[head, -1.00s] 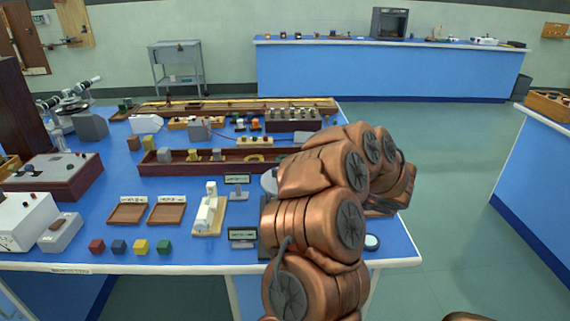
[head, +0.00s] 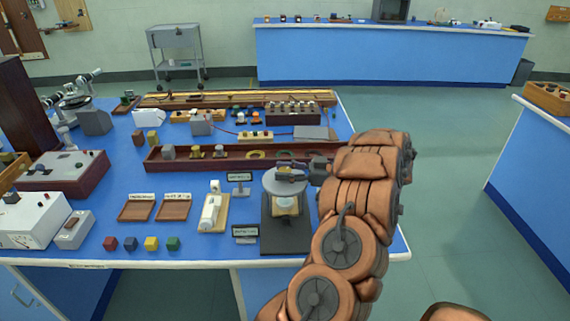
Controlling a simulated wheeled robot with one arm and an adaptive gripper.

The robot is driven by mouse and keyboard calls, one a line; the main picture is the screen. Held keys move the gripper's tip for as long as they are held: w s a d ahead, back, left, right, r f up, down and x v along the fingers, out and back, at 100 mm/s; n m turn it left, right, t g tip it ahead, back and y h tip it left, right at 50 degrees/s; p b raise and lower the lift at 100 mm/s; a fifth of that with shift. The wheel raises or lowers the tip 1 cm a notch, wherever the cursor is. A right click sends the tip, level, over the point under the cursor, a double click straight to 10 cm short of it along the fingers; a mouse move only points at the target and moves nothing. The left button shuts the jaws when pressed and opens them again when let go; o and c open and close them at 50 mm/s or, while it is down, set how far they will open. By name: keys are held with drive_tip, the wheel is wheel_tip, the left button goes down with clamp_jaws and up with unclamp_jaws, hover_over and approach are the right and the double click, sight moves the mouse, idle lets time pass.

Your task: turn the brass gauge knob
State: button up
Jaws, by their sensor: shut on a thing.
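My gripper (head: 290,173), dark and small in the head view, reaches in from the right over the back of a round grey disc (head: 271,187) on a gauge-like stand. Its fingers are shut at the top of this stand. The brass gauge knob is not clearly visible; the fingers cover the spot where they grip. A small pale brass-coloured part (head: 286,204) shows below the disc. The stand's dark base (head: 287,238) rests on the blue bench near its front right corner.
A small dark sign (head: 245,233) and a white device on a wooden base (head: 212,213) stand just left of the stand. A long dark red trough (head: 225,163) lies behind. Small coloured cubes (head: 151,243) sit near the front edge. Floor to the right is clear.

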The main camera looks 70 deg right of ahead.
drive_tip(key=shift+r+n+g+y+p, duration=0.15)
drive_tip(key=shift+n+g+y+p, duration=0.5)
drive_tip(key=shift+p, duration=2.1)
drive_tip(key=shift+r+n+g+y+p, duration=0.15)
drive_tip(key=shift+n+y+p, duration=0.85)
drive_tip(key=shift+p, duration=1.7)
drive_tip(key=shift+f+n+g+y+p, duration=0.15)
drive_tip(key=shift+y+p, duration=0.35)
drive_tip(key=shift+p, duration=0.55)
drive_tip(key=shift+f+n+g+y+p, duration=0.1)
drive_tip(key=shift+g+y+p, duration=0.25)
drive_tip(key=shift+p, duration=0.65)
drive_tip(key=o, duration=1.2)
drive_tip(key=shift+c, duration=0.2)
